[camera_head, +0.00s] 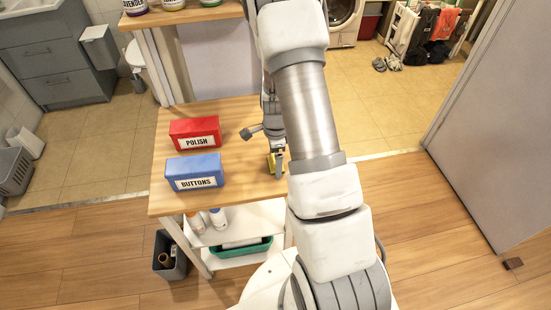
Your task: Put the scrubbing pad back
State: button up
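A small yellow item (271,164), possibly the scrubbing pad, shows at the right part of the wooden tabletop (235,190). My gripper (277,164) points down right at it, and dark finger parts cover some of it. My arm hides the area to the right. I cannot tell whether the fingers are closed on the yellow item or only around it, or whether it touches the tabletop.
A red POLISH box (194,131) and a blue BUTTONS box (194,171) stand on the left of the tabletop. A dark bin (169,257) stands at lower left. A grey panel (500,130) rises at right.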

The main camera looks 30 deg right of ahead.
jog(key=shift+r, duration=0.15)
jog(key=s+a+r+n+t+p, duration=0.1)
jog(key=a+r+n+p, duration=0.15)
jog(key=r, duration=1.65)
jog(key=s+a+r+n+t, duration=0.2)
jog(key=s+a+r+n, duration=0.3)
jog(key=s+r+n, duration=0.3)
jog(key=s+a+r+n+t, duration=0.2)
jog(key=s+a+r+n, duration=0.3)
jog(key=s+r+n, duration=0.4)
jog(key=shift+s+r+n+t+b, duration=0.2)
jog(key=shift+s+n+t+b, duration=0.15)
jog(key=shift+n, duration=0.5)
